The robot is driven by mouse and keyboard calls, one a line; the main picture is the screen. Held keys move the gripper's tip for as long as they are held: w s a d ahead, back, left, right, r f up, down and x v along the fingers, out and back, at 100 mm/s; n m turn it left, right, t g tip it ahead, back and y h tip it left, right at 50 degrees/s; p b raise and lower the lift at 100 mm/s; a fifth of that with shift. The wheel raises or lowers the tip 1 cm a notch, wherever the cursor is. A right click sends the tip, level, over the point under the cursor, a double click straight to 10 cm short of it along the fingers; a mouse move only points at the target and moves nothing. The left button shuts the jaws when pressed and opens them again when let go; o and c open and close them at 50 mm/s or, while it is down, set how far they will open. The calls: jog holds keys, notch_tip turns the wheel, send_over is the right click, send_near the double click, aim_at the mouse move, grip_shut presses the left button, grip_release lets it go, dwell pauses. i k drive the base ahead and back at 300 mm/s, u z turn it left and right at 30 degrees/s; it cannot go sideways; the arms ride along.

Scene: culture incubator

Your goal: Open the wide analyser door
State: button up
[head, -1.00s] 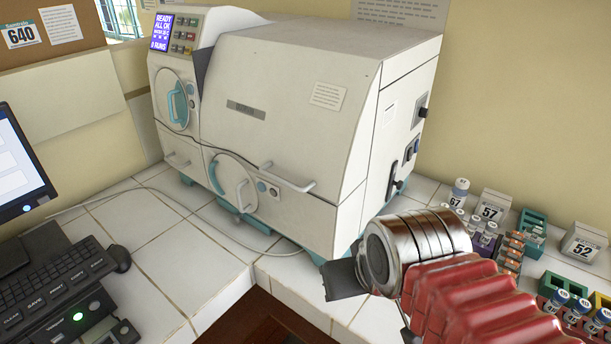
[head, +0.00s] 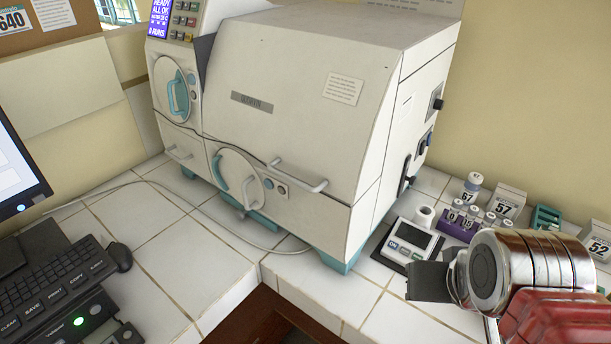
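The analyser (head: 310,110) is a large cream machine on the tiled bench, seen from its front right in the head view. Its wide door (head: 285,95) is the broad sloped front panel, and it looks closed. A white bar handle (head: 299,176) sits along the panel's lower edge. My gripper (head: 428,281) is at the lower right, apart from the door and to the right of the handle. Its dark finger part points left, and I cannot make out a gap between the fingers. Nothing is seen held in it.
A small grey device (head: 411,240) stands at the analyser's right side. Numbered vials and a purple rack (head: 459,225) are behind my arm. A keyboard (head: 52,282) and monitor (head: 18,175) are on the left. Bare tiles lie before the analyser; the bench corner (head: 262,265) cuts inward.

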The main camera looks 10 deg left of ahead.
aim_at(319, 109)
jog(key=z, duration=0.05)
jog(key=k, duration=1.1)
jog(key=u, duration=1.3)
jog(key=i, duration=1.05)
jog(key=u, duration=0.1)
